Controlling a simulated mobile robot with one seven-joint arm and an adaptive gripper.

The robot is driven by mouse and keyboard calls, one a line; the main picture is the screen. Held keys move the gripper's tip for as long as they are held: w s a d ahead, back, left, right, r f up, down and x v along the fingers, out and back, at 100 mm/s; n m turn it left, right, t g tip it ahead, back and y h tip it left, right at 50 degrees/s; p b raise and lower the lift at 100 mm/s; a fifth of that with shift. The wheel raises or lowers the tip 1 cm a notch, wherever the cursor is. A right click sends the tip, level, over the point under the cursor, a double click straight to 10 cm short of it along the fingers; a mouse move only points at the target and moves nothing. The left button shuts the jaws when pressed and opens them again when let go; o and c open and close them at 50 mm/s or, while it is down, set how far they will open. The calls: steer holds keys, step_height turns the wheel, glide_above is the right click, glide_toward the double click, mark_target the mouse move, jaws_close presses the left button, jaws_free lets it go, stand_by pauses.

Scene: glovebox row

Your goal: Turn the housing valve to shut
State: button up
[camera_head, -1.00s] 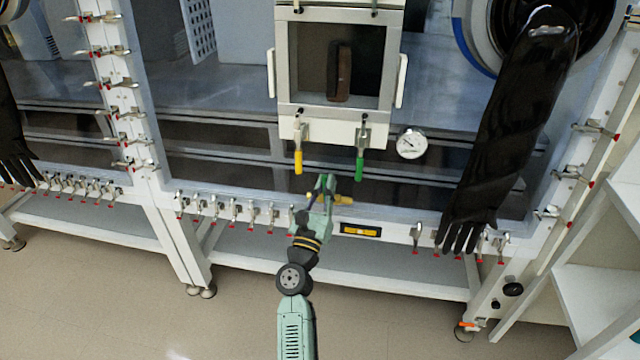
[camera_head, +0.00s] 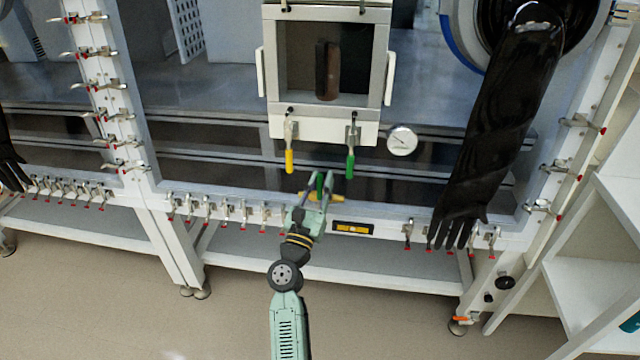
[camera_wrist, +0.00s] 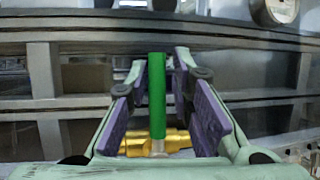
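The housing valve has a green lever (camera_wrist: 157,95) and a brass body (camera_wrist: 172,140). In the wrist view the lever stands upright between my gripper's purple finger pads (camera_wrist: 168,100), with a visible gap on both sides. The brass body lies crosswise below and behind the pads. In the head view my gripper (camera_head: 322,182) is at the lower front frame, below the small hatch, with the green lever (camera_head: 320,183) between its spread fingers. The brass body (camera_head: 335,197) shows just right of the fingers. My gripper is open around the lever.
Above are the hatch's yellow-handled clamp (camera_head: 289,160), green-handled clamp (camera_head: 350,163) and a round gauge (camera_head: 402,140). A black glove (camera_head: 500,130) hangs at right. Red-tipped clamps (camera_head: 242,213) line the lower frame. A yellow level (camera_head: 353,227) sits right of my wrist.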

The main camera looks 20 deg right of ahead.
steer(key=shift+o, duration=0.9)
steer(key=shift+f, duration=0.1)
steer(key=shift+a, duration=0.1)
steer(key=shift+s+a+f, duration=0.15)
steer(key=shift+s+a, duration=0.05)
steer(key=v, duration=1.1)
steer(key=shift+a, duration=0.15)
steer(key=shift+s, duration=0.1)
